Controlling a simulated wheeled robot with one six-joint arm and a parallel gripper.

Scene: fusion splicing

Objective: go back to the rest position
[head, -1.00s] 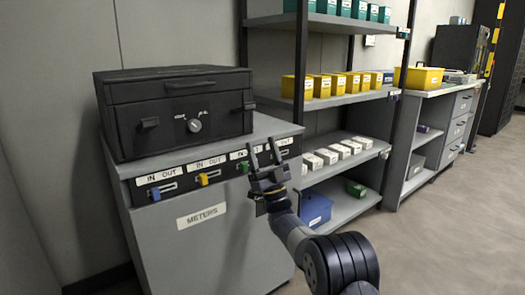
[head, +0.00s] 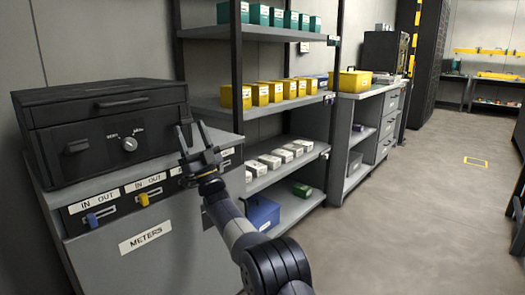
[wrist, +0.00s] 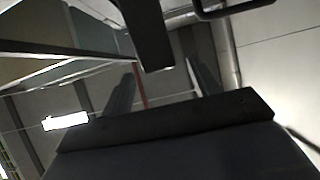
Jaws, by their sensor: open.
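My gripper (head: 191,138) is open and empty. In the head view it points upward in front of the right end of the grey meters cabinet (head: 190,230). It looks apart from the black case on the cabinet. In the wrist view my open fingers (wrist: 160,85) point up toward the ceiling, with nothing between them.
The black case (head: 100,135) with a dial sits on the cabinet, above blue and yellow sliders. A shelf rack (head: 245,105) with yellow, green and white boxes stands to the right. A counter with drawers (head: 380,120) is beyond it. Open floor (head: 440,200) lies at the right.

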